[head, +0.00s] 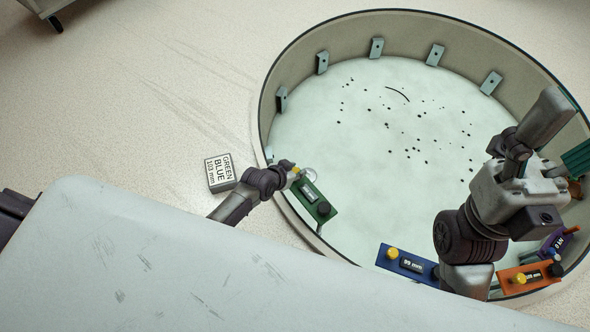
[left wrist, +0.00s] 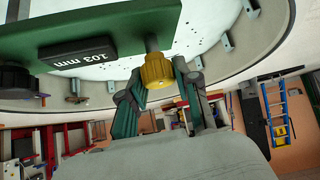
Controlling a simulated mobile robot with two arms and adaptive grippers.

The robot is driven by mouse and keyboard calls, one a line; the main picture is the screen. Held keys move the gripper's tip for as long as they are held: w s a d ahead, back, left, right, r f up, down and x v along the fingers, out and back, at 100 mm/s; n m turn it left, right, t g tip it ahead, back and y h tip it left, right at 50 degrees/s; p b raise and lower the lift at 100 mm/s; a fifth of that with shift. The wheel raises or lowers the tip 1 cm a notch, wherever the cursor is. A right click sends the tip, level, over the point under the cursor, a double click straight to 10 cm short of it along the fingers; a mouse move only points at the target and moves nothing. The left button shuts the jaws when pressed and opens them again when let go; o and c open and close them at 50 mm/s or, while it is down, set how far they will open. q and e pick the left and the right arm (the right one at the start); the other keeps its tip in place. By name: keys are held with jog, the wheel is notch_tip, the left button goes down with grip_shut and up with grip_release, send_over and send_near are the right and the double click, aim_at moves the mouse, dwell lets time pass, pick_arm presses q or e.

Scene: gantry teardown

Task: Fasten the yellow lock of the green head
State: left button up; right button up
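The green head (head: 329,222) sits on the left rim of the round gantry ring, with a dark display and a black knob (head: 323,208). In the left wrist view the green head (left wrist: 112,20) fills the top, and its display reads 103 mm. Its yellow lock (left wrist: 157,71) is a ribbed knob on a short metal stem. My left gripper (left wrist: 158,78) has one finger on each side of the yellow lock, both seeming to touch it. In the head view my left gripper (head: 293,175) is small and partly covers the lock.
A sign block (head: 221,173) reading GREEN BLUE 103 mm stands left of the ring (head: 262,110). A blue head (head: 385,259), an orange head (head: 535,284) and a purple head (head: 556,240) sit along the near right rim. The ring's middle is open, with small dark specks.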

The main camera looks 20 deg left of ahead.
pick_arm(q)
grip_shut()
